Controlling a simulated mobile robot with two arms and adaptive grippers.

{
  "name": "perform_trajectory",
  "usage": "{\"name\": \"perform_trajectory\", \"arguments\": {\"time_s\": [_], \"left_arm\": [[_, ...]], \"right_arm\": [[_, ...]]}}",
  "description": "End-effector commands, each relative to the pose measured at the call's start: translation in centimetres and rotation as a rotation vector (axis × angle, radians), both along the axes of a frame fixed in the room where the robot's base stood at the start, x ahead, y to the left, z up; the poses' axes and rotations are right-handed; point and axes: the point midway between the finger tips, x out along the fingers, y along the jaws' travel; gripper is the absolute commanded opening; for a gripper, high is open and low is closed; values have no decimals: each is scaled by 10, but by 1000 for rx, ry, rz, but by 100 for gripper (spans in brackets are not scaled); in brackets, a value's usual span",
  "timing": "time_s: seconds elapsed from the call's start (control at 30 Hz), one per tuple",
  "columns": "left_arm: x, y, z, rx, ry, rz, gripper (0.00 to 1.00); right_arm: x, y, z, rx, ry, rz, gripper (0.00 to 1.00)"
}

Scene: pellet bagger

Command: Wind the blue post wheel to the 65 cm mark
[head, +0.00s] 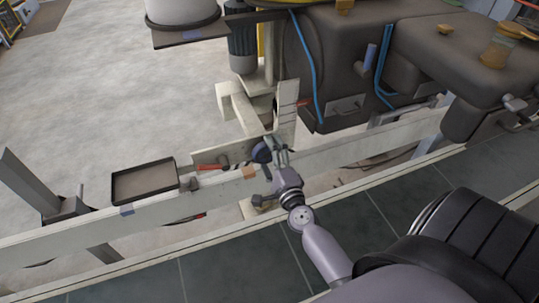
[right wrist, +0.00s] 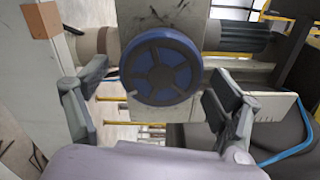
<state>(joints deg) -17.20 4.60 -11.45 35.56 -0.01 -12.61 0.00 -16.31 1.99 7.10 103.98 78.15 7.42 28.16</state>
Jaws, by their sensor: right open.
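The blue post wheel (right wrist: 160,65) faces me in the right wrist view, round with dark gaps between its spokes, in front of a pale plate. In the head view it shows small and edge-on (head: 261,153), low on the post. A pale upright scale (head: 288,105) with fine marks stands just above it; I cannot read its numbers. My left gripper is in neither view.
A long pale rail (head: 330,157) runs across in front of the machine. A dark tray (head: 146,181) and a red-handled tool (head: 212,166) are left of the wheel. Bulky grey machine bodies (head: 340,70) with blue hoses stand behind and right. Open floor (head: 90,90) lies far left.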

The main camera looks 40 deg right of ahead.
Motion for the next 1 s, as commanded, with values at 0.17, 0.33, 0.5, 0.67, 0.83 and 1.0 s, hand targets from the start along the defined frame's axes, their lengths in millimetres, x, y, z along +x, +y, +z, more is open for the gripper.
{"name": "perform_trajectory", "arguments": {"time_s": [0.17,0.33,0.5,0.67,0.83,1.0], "left_arm": [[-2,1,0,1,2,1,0],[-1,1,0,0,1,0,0],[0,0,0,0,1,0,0],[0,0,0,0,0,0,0],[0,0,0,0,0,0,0],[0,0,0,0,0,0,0]], "right_arm": [[-2,1,-1,-1,1,0,86],[-21,5,-2,-3,5,2,86],[-58,14,-2,-4,6,3,86],[-89,22,-1,-2,5,3,86],[-110,27,-1,-1,3,2,86],[-117,28,0,0,0,1,86]]}}
